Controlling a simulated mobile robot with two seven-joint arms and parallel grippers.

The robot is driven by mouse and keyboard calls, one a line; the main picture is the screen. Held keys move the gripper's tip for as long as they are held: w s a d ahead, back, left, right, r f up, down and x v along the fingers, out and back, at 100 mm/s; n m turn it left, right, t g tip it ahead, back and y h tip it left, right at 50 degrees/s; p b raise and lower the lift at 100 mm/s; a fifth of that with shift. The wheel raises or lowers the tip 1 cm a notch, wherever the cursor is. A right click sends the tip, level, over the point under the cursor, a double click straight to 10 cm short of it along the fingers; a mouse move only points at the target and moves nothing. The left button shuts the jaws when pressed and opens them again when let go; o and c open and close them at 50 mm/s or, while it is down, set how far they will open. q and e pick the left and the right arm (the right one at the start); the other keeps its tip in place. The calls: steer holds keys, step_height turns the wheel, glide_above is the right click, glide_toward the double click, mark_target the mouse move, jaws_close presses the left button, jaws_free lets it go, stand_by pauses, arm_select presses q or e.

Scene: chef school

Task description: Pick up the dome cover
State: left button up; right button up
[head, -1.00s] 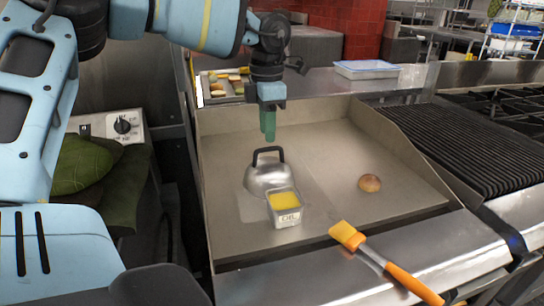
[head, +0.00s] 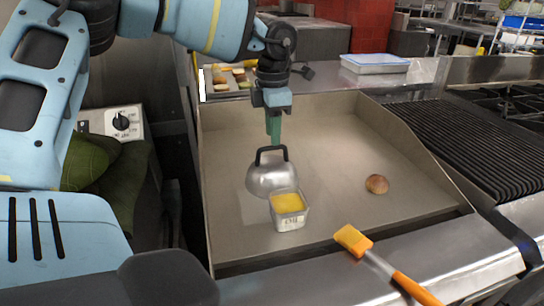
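The dome cover (head: 264,177) is a shiny metal dome with a black loop handle on top. It sits on the flat griddle (head: 330,150) in the head view, its front right partly hidden by a small metal container. My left gripper (head: 274,140) hangs just above the handle, pointing down, with green fingers. It seems slightly apart from the handle. The fingers overlap in this view, so the gap between them does not show. My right gripper is not in view.
The metal container (head: 289,221) with yellow contents stands against the dome's front right. A bun (head: 377,184) lies on the griddle to the right. An orange brush (head: 385,266) lies on the front ledge. A ribbed grill (head: 470,145) is at right.

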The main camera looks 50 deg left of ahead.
mark_target(272, 148)
arm_select(q)
steer(key=f, duration=0.4)
steer(key=shift+s+d+f, duration=0.1)
steer(key=shift+s+f, duration=0.15)
steer(key=shift+f, duration=0.15)
steer(key=shift+c, duration=0.3)
jaws_close()
